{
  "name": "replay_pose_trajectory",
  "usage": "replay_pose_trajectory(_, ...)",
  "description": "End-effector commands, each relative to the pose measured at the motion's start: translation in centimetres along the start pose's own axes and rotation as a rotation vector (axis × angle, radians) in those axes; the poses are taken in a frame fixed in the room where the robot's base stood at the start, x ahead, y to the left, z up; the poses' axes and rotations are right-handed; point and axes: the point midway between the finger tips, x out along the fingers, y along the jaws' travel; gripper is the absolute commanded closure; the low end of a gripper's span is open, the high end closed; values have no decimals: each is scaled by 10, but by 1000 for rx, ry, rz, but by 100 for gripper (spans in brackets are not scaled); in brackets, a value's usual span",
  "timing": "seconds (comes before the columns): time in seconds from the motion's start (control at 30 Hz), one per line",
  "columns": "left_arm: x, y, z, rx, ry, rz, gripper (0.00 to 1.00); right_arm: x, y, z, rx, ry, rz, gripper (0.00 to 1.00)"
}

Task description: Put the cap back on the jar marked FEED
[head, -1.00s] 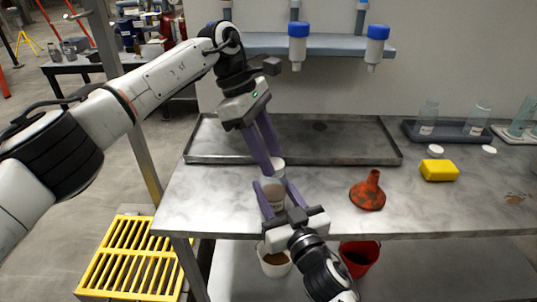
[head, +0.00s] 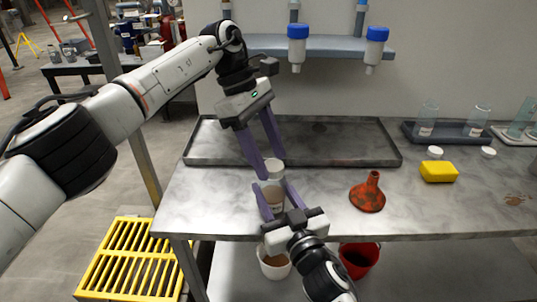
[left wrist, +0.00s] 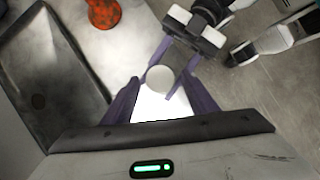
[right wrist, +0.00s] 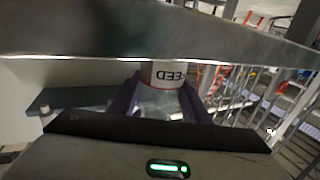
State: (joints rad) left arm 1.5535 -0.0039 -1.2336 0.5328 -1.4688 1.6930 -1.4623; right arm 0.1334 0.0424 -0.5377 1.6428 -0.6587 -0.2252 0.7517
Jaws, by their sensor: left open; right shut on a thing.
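The jar marked FEED (head: 273,200) has brown contents and a pale label. Its label shows upside down in the right wrist view (right wrist: 167,76). My right gripper (head: 276,193) is shut around the jar, at the bench's front edge. A white round cap (head: 273,168) is at the top of the jar; it also shows as a white disc in the left wrist view (left wrist: 160,79). I cannot tell whether it is fully seated. My left gripper (head: 272,166) is open, pointing down, with its fingers on either side of the cap.
An orange-red funnel (head: 368,193) and a yellow sponge (head: 439,171) stand to the right on the bench. A shallow metal tray (head: 350,158) lies behind. Glass jars stand on a dark tray (head: 450,136) at the back right. Buckets, one red (head: 360,258), are below.

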Motion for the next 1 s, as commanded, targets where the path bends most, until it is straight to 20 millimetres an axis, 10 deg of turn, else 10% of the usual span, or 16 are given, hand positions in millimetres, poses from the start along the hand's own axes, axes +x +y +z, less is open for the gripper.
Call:
replay_pose_trajectory(0.73, -39, 0, 17, -28, 3, 0, 48, 0, 0, 1, 1, -1, 0, 100)
replay_pose_trajectory(1.0, -41, 0, 20, -417, 48, 4, 48, 0, 0, 1, 1, -1, 1, 100)
